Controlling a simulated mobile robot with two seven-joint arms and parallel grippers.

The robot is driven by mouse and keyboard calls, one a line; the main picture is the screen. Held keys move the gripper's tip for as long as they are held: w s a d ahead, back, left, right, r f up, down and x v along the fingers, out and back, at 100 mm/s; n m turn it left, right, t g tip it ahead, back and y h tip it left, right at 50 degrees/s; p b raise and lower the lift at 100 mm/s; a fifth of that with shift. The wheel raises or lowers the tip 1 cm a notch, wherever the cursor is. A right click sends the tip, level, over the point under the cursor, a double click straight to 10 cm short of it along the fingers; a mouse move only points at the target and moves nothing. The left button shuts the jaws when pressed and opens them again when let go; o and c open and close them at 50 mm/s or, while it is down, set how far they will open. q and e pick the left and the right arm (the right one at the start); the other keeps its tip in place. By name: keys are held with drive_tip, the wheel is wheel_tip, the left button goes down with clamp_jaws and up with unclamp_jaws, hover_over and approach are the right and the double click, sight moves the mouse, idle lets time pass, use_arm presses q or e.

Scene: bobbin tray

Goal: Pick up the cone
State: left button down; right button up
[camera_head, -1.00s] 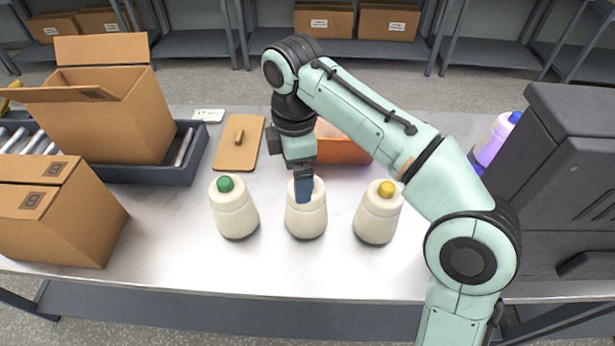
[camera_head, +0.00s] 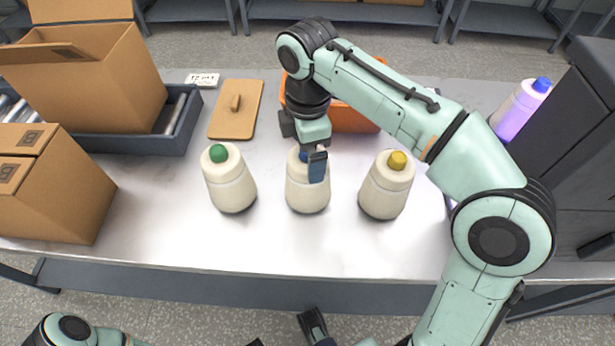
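Three cream cones stand upright in a row on the table: one with a green tip (camera_head: 230,182) at left, one with a blue tip (camera_head: 306,192) in the middle, one with a yellow tip (camera_head: 386,188) at right. My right gripper (camera_head: 312,165) is at the top of the middle cone. One blue-padded finger covers part of the blue tip; the other finger is hidden, so its grip is unclear. A fourth cone (camera_head: 520,108) with a blue tip, lit purple, is at far right. Parts of my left arm and perhaps its gripper (camera_head: 314,326) show at the bottom edge.
An orange bin (camera_head: 352,115) is behind my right gripper. A tan board with a handle (camera_head: 248,118) lies left of it. Cardboard boxes (camera_head: 60,200) and a dark tray (camera_head: 135,145) fill the left. A dark cabinet (camera_head: 575,150) stands at right. The front table strip (camera_head: 250,245) is clear.

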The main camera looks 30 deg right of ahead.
wheel_tip(320, 180, down, 4)
drive_tip(key=shift+f+b, duration=0.1)
drive_tip(key=shift+b, duration=0.55)
use_arm(q)
drive_tip(key=shift+w+f, duration=0.35)
drive_tip(key=shift+f, duration=0.35)
use_arm(e)
drive_tip(key=c, duration=1.4)
